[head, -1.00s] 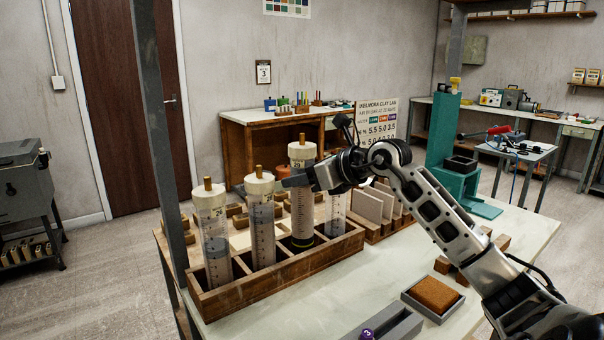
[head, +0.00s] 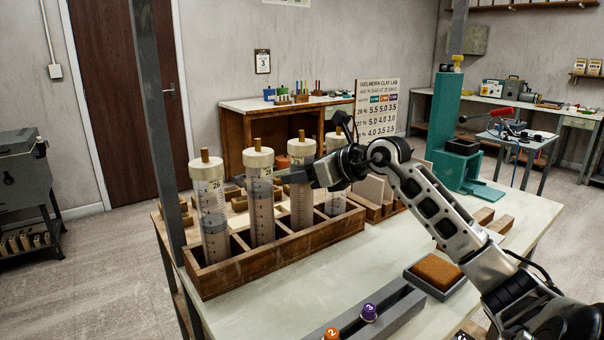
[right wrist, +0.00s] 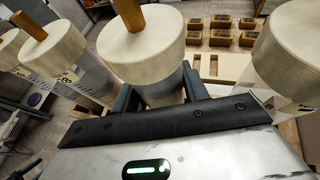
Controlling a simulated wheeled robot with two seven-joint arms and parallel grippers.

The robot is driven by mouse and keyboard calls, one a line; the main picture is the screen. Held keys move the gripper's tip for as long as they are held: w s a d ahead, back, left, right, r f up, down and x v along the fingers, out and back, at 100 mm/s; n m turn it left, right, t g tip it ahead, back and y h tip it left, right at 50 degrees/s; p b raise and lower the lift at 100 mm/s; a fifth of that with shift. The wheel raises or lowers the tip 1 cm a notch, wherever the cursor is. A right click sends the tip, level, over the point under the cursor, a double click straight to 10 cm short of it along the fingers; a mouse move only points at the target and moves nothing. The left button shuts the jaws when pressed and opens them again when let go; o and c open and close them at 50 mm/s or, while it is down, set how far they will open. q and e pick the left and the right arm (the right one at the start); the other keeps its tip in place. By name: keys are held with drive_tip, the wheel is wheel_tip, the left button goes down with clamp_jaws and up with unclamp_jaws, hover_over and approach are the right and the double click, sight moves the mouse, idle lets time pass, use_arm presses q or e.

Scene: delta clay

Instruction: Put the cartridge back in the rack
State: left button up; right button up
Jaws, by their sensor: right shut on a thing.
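The held cartridge (head: 302,205) is a clear graduated tube with a cream cap and a brass-coloured stem. It stands upright in the third compartment from the left of the wooden rack (head: 283,256); whether its base touches the floor is hidden. My right gripper (head: 299,176) is shut around its upper part, just under the cap. In the right wrist view its cap (right wrist: 140,42) rises between the fingers (right wrist: 160,95). Similar cartridges stand in the rack on both sides: two on the left (head: 212,215) (head: 261,205) and one on the right (head: 335,190). My left gripper is out of view.
A grey holder (head: 380,312) with an orange cap (head: 332,333) and a purple cap (head: 369,312) lies at the front. A brown sponge in a tray (head: 436,271) is to its right. The tabletop's right side is partly clear.

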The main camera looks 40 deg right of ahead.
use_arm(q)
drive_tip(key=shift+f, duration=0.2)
use_arm(e)
drive_tip(key=o, duration=1.4)
drive_tip(key=shift+r, duration=0.1)
use_arm(q)
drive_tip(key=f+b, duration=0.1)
drive_tip(key=b, duration=0.3)
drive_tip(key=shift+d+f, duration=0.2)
use_arm(e)
drive_tip(key=v, duration=1.6)
drive_tip(key=shift+s+a+f, duration=0.1)
drive_tip(key=shift+f, duration=0.1)
